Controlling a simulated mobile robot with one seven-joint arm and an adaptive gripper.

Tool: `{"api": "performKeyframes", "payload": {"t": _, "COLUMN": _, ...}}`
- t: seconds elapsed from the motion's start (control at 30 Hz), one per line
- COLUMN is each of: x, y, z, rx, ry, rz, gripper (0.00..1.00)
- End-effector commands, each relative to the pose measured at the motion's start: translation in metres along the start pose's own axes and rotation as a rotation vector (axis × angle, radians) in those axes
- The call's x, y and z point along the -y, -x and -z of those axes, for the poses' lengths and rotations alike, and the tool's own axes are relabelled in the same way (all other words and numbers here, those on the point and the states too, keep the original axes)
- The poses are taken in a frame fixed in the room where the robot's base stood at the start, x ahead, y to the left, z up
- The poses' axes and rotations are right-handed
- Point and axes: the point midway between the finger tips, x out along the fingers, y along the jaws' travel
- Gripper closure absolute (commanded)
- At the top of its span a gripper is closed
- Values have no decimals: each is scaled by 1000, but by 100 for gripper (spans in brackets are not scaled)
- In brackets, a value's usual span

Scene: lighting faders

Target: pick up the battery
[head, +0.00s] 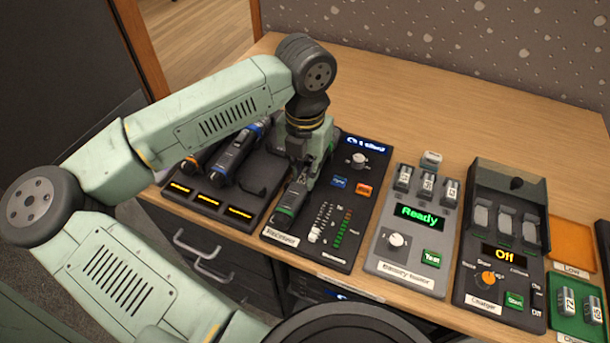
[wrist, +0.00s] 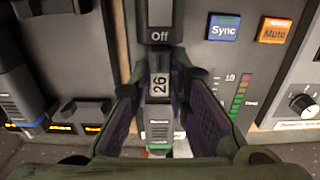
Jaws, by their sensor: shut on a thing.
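The battery (wrist: 159,86), grey with a white label marked 26, lies in the handle of a dark microphone (wrist: 158,20) whose small screen reads Off. The microphone's green-banded end (wrist: 158,133) is at the near side; it also shows in the head view (head: 287,212), lying on the receiver panel. My gripper (wrist: 161,92) points down over the handle with one finger on each side of the battery, shut on it. In the head view my gripper (head: 300,182) hides the battery. The exact contact at the fingertips is partly hidden.
The receiver (head: 318,251) has a knob, buttons and faders right of my gripper. Two microphones (head: 236,155) lie in a rack at left. A battery tester (head: 411,243) reading Ready, a charger (head: 497,283) reading Off and a green tray (head: 578,318) stand at right. The table's back is clear.

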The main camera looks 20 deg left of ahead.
Motion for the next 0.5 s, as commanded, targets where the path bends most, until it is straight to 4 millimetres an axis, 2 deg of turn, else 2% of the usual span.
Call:
{"api": "performKeyframes", "payload": {"t": 0.27, "x": 0, "y": 5, "z": 0, "rx": 0, "ry": 1, "rz": -1, "gripper": 100}}
{"api": "performKeyframes", "payload": {"t": 0.5, "x": 0, "y": 33, "z": -1, "rx": 2, "ry": 0, "rz": -3, "gripper": 100}}
